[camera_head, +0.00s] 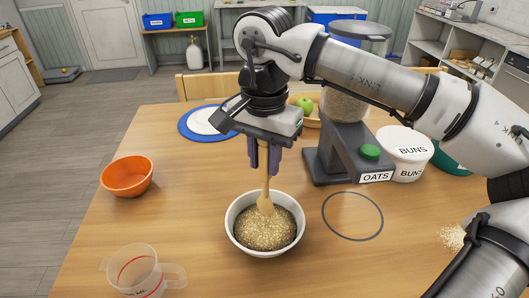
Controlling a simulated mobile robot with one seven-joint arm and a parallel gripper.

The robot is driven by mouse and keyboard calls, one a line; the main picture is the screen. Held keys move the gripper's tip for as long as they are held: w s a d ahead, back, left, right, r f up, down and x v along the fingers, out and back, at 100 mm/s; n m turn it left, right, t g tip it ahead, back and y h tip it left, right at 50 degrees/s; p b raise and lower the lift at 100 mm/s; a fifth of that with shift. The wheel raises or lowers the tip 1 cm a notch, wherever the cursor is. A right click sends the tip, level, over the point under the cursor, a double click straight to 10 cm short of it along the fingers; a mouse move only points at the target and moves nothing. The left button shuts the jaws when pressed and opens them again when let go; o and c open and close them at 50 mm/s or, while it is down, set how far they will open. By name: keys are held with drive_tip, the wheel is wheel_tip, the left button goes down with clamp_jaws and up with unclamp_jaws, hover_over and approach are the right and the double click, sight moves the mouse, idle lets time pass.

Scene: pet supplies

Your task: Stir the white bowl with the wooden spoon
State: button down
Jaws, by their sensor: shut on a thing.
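The white bowl (264,252) stands on the wooden table in the middle and holds a layer of oat-like grain (258,232). My gripper (264,160) is above the bowl, pointing down, and its dark fingers are shut on the wooden spoon (265,194). The spoon is nearly upright, with its head at the grain near the bowl's middle. The lower tip of the spoon's head seems to be in the grain; how deep it sits cannot be told. The upper end of the handle is hidden by the gripper.
An orange bowl (127,178) stands left and a clear measuring cup (138,272) front left. The oats dispenser (335,168), a BUNS tub (406,152) and a fruit bowl are behind. A dark ring (380,222) lies right of the white bowl; spilled grain (452,237) is farther right.

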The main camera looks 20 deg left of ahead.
sight(265, 177)
drive_tip(key=shift+f+b, duration=2.45)
drive_tip(key=shift+f, duration=1)
